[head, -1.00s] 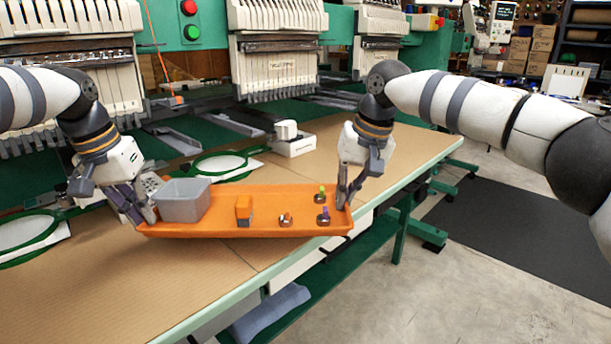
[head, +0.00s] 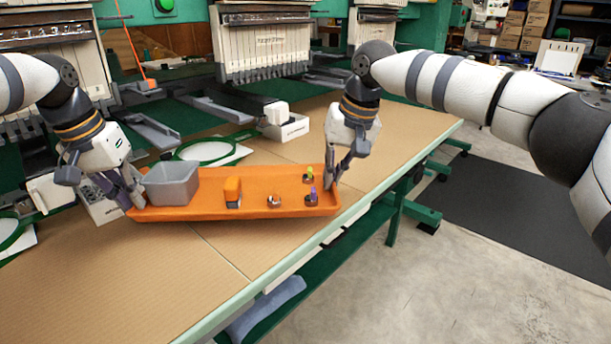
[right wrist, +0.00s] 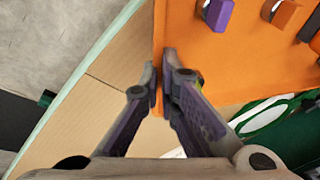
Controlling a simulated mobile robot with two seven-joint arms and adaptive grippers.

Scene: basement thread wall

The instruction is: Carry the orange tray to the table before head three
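The orange tray (head: 258,184) is held at both short ends, seemingly a little above the tan table top (head: 180,260). On it are a grey bin (head: 171,184) at the left end, an orange block-like item (head: 232,192), and several small bobbin-like pieces, one with a purple top (head: 313,195). My left gripper (head: 131,199) is shut on the tray's left end. My right gripper (head: 331,178) is shut on its right end. In the right wrist view the fingers (right wrist: 160,85) pinch the tray's rim (right wrist: 159,40).
Embroidery machine heads (head: 263,40) stand along the back. A green hoop (head: 213,150) and a small white device (head: 286,122) sit behind the tray. A grey-blue cloth (head: 268,308) lies below the front edge. A dark mat (head: 520,220) lies on the floor at right.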

